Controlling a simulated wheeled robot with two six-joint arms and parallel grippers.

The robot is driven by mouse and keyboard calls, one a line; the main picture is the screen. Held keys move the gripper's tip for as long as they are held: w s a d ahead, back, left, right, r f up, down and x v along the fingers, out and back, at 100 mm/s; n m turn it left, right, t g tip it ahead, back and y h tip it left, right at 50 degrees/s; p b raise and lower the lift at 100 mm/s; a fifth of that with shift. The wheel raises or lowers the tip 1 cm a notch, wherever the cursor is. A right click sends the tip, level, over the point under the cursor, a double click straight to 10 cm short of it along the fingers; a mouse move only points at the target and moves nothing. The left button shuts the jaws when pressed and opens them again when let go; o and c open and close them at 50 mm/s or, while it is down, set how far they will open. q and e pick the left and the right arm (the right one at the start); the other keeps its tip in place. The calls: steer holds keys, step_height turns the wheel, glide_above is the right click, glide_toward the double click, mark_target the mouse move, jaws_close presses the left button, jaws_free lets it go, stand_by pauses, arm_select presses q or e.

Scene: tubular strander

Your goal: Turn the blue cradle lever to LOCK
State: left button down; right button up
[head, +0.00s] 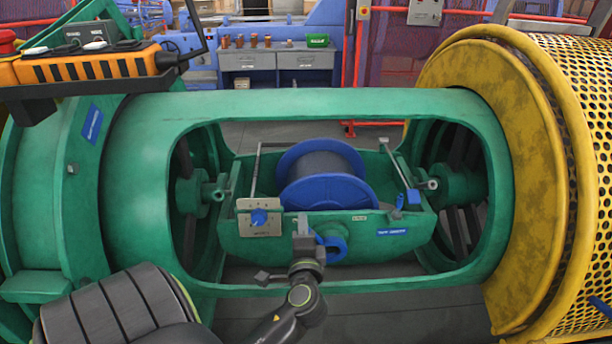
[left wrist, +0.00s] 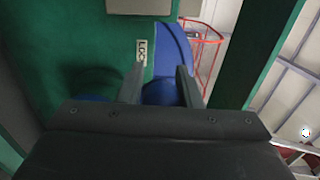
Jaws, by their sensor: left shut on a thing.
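The green cradle (head: 365,250) hangs inside the strander's window. A blue rounded part (head: 333,237), which looks like the cradle lever, sits low on its front wall. My left gripper (head: 304,230) reaches it from below and left. In the left wrist view my left gripper (left wrist: 157,82) has its fingers either side of the blue lever (left wrist: 160,93), shut on it. A white label (left wrist: 142,51), partly readable as "LOC", is on the green wall just beyond the fingers. The lever's exact angle is hard to tell. My right gripper is not in view.
A blue reel (head: 322,175) lies in the cradle. The green tube frame (head: 300,103) surrounds the opening. A yellow perforated guard (head: 590,150) stands right.

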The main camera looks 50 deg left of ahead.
arm_select(q)
steer(key=shift+w+r, duration=0.1)
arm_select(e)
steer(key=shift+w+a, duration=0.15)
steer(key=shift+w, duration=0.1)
arm_select(q)
steer(key=c, duration=1.1)
jaws_free()
steer(key=shift+d, duration=0.1)
steer(key=shift+w, duration=0.1)
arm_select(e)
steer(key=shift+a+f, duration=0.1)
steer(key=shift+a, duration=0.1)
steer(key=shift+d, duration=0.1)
